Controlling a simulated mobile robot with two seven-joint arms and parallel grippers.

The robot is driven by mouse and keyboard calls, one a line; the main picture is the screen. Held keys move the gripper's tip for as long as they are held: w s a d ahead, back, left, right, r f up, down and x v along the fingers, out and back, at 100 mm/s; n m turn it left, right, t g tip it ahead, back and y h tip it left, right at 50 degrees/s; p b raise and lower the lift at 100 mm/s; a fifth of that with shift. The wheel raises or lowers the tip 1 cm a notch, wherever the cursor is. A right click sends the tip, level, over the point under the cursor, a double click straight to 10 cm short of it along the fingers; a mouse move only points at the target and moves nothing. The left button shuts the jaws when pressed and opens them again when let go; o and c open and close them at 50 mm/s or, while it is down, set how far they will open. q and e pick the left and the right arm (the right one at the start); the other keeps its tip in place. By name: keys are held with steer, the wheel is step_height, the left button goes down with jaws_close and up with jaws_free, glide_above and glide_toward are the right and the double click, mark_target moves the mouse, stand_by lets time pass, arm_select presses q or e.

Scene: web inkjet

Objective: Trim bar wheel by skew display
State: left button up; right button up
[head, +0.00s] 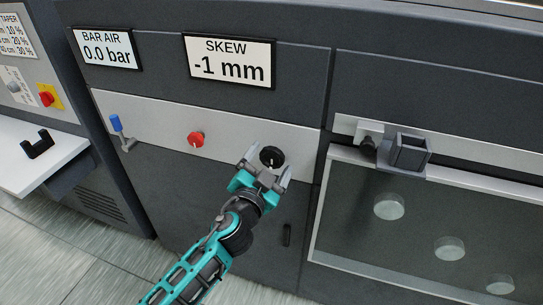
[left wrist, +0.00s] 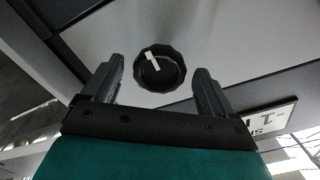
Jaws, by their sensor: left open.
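The bar wheel is a black ribbed knob (head: 271,156) with a white pointer mark, on the light strip below the skew display. The skew display (head: 229,61) reads -1 mm. My left gripper (head: 265,168) is open at the knob, its fingers on either side of it in the picture. In the left wrist view the knob (left wrist: 160,69) sits between and just beyond the two fingertips of the left gripper (left wrist: 160,80), with a gap on each side. The skew display's corner (left wrist: 275,118) shows at the right there. My right gripper is not in view.
A red knob (head: 195,139) and a blue-handled lever (head: 117,124) are on the same strip to the left. The bar air display (head: 106,50) reads 0.0 bar. A dark handle (head: 287,235) is below the knob. A framed window (head: 420,220) with a latch is at right.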

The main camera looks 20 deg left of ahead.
arm_select(q)
steer(key=shift+w, duration=0.95)
steer(key=c, duration=1)
